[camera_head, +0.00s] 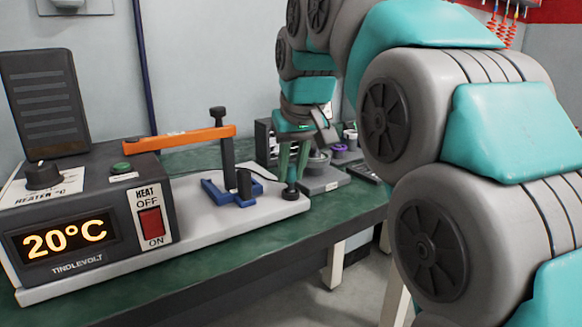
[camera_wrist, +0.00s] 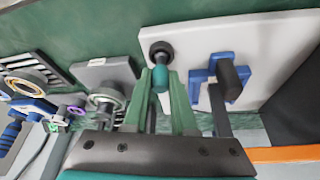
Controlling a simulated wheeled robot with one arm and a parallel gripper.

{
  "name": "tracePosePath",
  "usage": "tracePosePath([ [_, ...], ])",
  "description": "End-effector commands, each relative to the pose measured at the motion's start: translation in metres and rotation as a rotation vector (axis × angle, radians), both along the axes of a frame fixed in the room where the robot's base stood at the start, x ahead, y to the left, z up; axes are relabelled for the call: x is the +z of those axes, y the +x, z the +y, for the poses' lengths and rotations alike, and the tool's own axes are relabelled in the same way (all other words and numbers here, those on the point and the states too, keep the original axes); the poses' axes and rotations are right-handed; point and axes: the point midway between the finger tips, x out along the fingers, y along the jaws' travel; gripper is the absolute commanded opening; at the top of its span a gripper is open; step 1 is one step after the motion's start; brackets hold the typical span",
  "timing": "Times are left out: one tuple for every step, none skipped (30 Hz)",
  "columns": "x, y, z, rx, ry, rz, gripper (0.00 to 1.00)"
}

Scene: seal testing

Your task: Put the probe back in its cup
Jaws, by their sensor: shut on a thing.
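My gripper (camera_head: 291,177) points down over the right end of the white base plate (camera_head: 225,215). Its green fingers are shut on the probe (camera_wrist: 163,82), whose teal handle shows between the fingertips in the wrist view. A dark round cup (camera_head: 290,193) is at the plate's right end, right below the fingertips; it also shows in the wrist view (camera_wrist: 160,50). The probe looks roughly upright and in line with the cup. I cannot tell whether its lower end is inside the cup or just above it.
A blue bracket (camera_head: 228,193) with a dark post stands close left of my gripper, under an orange lever (camera_head: 180,138). The heater box (camera_head: 85,225) reads 20°C. A grey device (camera_head: 322,180) stands close to the right. Green table is bare in front.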

Motion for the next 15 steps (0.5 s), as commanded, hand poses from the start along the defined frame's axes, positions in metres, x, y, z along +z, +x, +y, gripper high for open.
tracePosePath([
  [-0.0010, -0.0001, 0.0000, 0.000, 0.000, 0.000, 0.00],
  [-0.0015, -0.0001, -0.0001, 0.000, 0.000, 0.000, 0.00],
  [-0.0018, -0.0001, 0.0000, 0.000, 0.000, 0.000, 0.00],
  [-0.0021, 0.0000, 0.0000, 0.000, 0.000, 0.000, 0.00],
  [-0.0021, 0.0000, 0.0000, 0.000, 0.000, -0.001, 0.00],
  [-0.0022, 0.0000, 0.0000, 0.000, 0.000, -0.001, 0.00],
  [-0.0020, 0.0001, 0.0000, 0.000, 0.000, -0.001, 0.00],
  [-0.0019, 0.0000, 0.0000, 0.000, 0.000, -0.001, 0.00],
  [-0.0019, 0.0000, 0.0000, 0.000, 0.000, -0.001, 0.00],
  [-0.0018, 0.0001, 0.0000, 0.000, 0.000, -0.001, 0.00],
  [-0.0018, 0.0001, 0.0000, 0.000, 0.000, -0.001, 0.00],
  [-0.0019, 0.0001, 0.0000, 0.000, 0.000, -0.001, 0.26],
  [-0.0019, 0.0001, 0.0000, 0.000, 0.000, -0.001, 0.29],
  [-0.0019, 0.0001, 0.0000, 0.000, 0.000, -0.001, 0.33],
  [-0.0019, 0.0001, 0.0000, 0.000, 0.000, -0.001, 0.37],
])
